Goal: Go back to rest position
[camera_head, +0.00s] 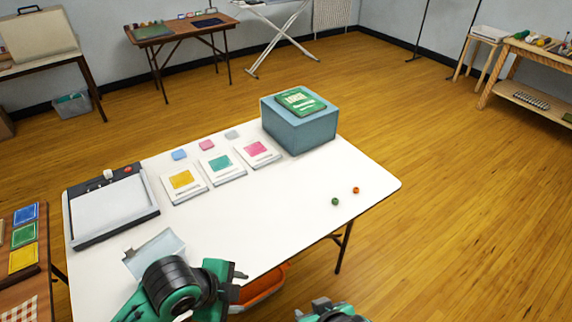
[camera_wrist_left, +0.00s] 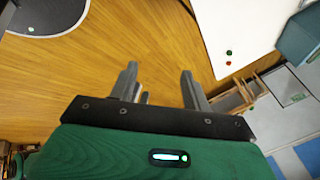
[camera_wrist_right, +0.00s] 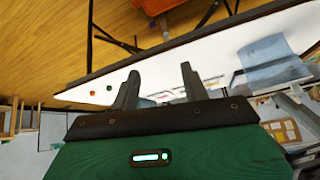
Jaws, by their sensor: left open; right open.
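My left gripper (camera_head: 238,276) is at the near edge of the white table in the head view. Its two fingers (camera_wrist_left: 162,88) stand apart with nothing between them in the left wrist view. My right gripper (camera_head: 314,308) shows at the bottom of the head view, off the table's near side. Its fingers (camera_wrist_right: 160,88) stand apart and empty in the right wrist view. Neither gripper touches any object that I can see.
The white table (camera_head: 270,205) holds a blue box (camera_head: 300,132) with a green packet (camera_head: 300,101) on top, several white pads, a paper trimmer (camera_head: 112,208), a clear tray (camera_head: 155,252), a green bead (camera_head: 335,201) and an orange bead (camera_head: 355,190). An orange container (camera_head: 262,288) is below the near edge.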

